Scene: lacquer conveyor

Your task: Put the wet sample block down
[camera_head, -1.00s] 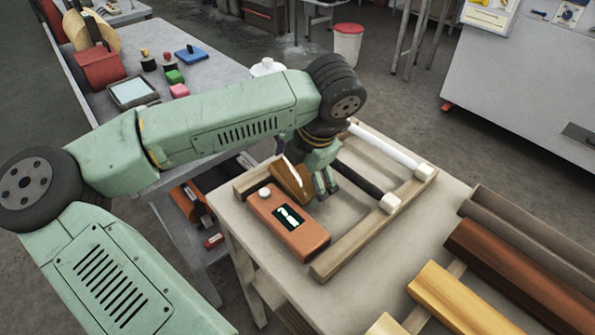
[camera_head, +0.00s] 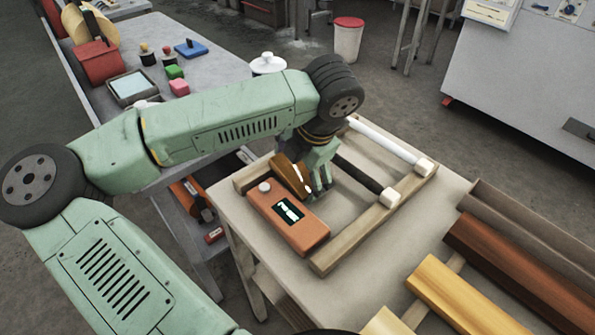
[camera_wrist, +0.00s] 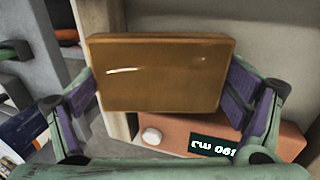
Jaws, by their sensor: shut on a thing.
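The wet sample block is a glossy brown slab (camera_wrist: 160,75), held between the two fingers of my gripper (camera_wrist: 165,88) in the wrist view. In the head view the block (camera_head: 287,172) is tilted, and my gripper (camera_head: 318,180) is beside it above the small table. The block is over or just behind an orange-brown device (camera_head: 290,222) with a white knob and a small dark display. In the wrist view the device (camera_wrist: 180,137) shows a display reading "CW 061". Whether the block touches anything beneath it cannot be told.
A wooden frame (camera_head: 350,243) on the small table carries a white rod (camera_head: 385,143) and a black rod (camera_head: 360,172). Brown and yellow bars (camera_head: 460,298) lie at the right. A grey bench (camera_head: 215,65) with coloured blocks and a red box stands behind my arm.

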